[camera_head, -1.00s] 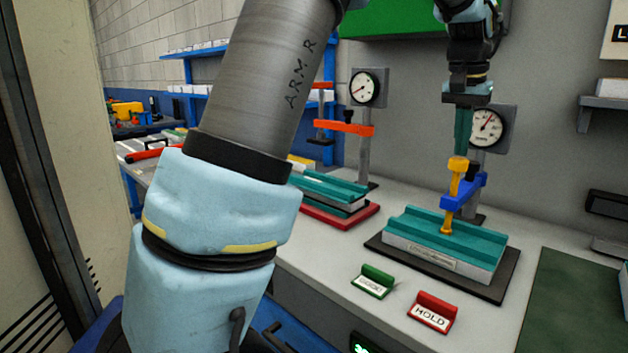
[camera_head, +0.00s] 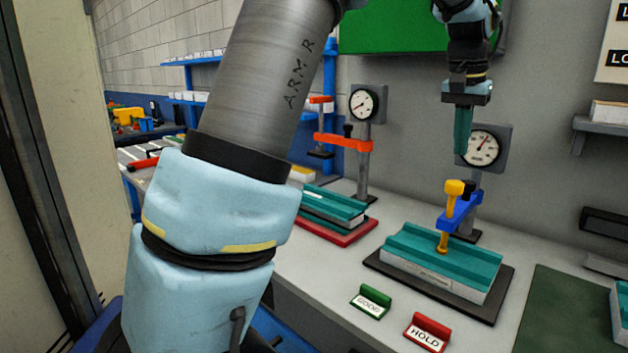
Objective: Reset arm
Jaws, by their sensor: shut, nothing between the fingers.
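My gripper (camera_head: 463,130) is at the upper right, pointing down, with its teal fingers together and nothing between them. It hangs above the yellow handle (camera_head: 454,190) of a blue clamp (camera_head: 460,211), with a small gap. The clamp's yellow rod comes down onto a teal-topped panel (camera_head: 430,252) lying on a dark base plate (camera_head: 484,309). A round gauge (camera_head: 481,147) stands behind the fingers. My large grey and pale blue arm link fills the left middle and hides part of the bench.
A second station with an orange clamp (camera_head: 342,142), a gauge (camera_head: 363,104) and a teal-topped panel (camera_head: 333,203) stands further left. A green sign (camera_head: 372,301) and a red HOLD sign (camera_head: 427,333) stand at the front edge. A dark green mat (camera_head: 565,312) lies right, with another panel (camera_head: 620,318) at the picture's edge.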

